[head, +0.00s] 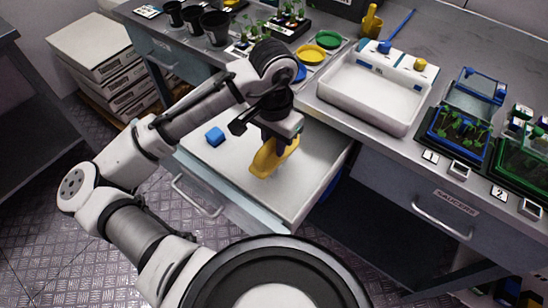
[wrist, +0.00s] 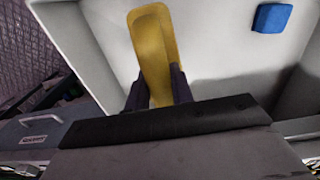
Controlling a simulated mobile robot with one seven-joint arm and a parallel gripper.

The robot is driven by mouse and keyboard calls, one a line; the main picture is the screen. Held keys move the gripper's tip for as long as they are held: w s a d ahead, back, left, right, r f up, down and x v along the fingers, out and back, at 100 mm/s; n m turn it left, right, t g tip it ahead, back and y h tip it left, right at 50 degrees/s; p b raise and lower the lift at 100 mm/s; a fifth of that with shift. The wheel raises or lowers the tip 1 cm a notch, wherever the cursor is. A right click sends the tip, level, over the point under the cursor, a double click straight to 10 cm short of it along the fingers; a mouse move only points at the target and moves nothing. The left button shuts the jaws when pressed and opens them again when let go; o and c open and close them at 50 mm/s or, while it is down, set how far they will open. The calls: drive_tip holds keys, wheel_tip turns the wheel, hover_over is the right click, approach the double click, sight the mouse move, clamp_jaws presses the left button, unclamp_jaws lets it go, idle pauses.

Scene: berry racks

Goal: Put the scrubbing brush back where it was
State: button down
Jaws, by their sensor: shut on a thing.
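My gripper (head: 283,135) is shut on a long yellow tool (head: 270,159) and holds it over the open drawer (head: 215,165). In the wrist view the yellow tool (wrist: 153,45) lies between the two dark fingers (wrist: 160,92), and its rounded end points away from the palm. It looks scoop-like, and I see no bristles, so I cannot tell whether it is the scrubbing brush. A small blue block (head: 215,136) lies on the drawer floor to the left of the tool; it also shows in the wrist view (wrist: 272,17). I cannot tell whether the tool touches the drawer floor.
A white tray (head: 372,99) stands on the counter behind the drawer. Yellow and green saucers (head: 327,39), black pots (head: 215,27) and seedlings are to its left. Planted trays (head: 460,135) are to its right. A yellow scoop-like thing (head: 371,23) stands behind. The drawer's left part is mostly clear.

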sight(274, 153)
drive_tip(key=shift+f, duration=3.15)
drive_tip(key=shift+f, duration=0.2)
drive_tip(key=c, duration=1.2)
unclamp_jaws()
wheel_tip(274, 153, up, 12)
drive_tip(key=shift+r, duration=0.25)
